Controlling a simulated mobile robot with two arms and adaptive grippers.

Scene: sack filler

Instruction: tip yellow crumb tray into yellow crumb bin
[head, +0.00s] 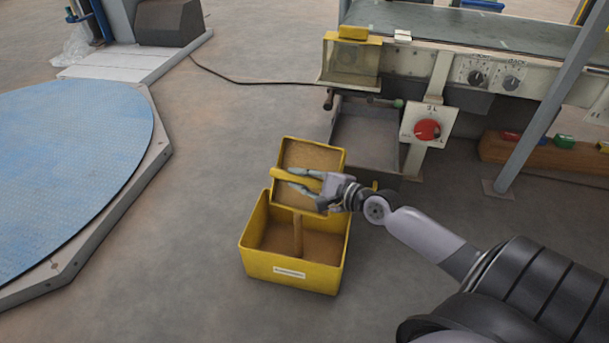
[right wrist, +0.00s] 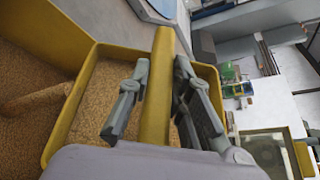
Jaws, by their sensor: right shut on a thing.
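The yellow crumb tray (head: 321,147) is held tilted over the back of the yellow crumb bin (head: 291,276), its open side facing me. Tan crumbs cover its inside. My right gripper (head: 297,181) is shut on the tray's yellow handle, which runs between the fingers in the right wrist view (right wrist: 158,95). A narrow tan column (head: 298,234), seemingly falling crumbs, stands between the tray's lower edge and the bin. The bin (right wrist: 66,18) is upright on the floor with tan crumbs inside and a white label in front. My left gripper is not in view.
A conveyor machine (head: 470,50) with knobs and a red switch (head: 427,130) stands behind and right of the bin. A grey post (head: 545,105) stands at the right. A blue round platform (head: 70,175) lies at the left. The floor between platform and bin is clear.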

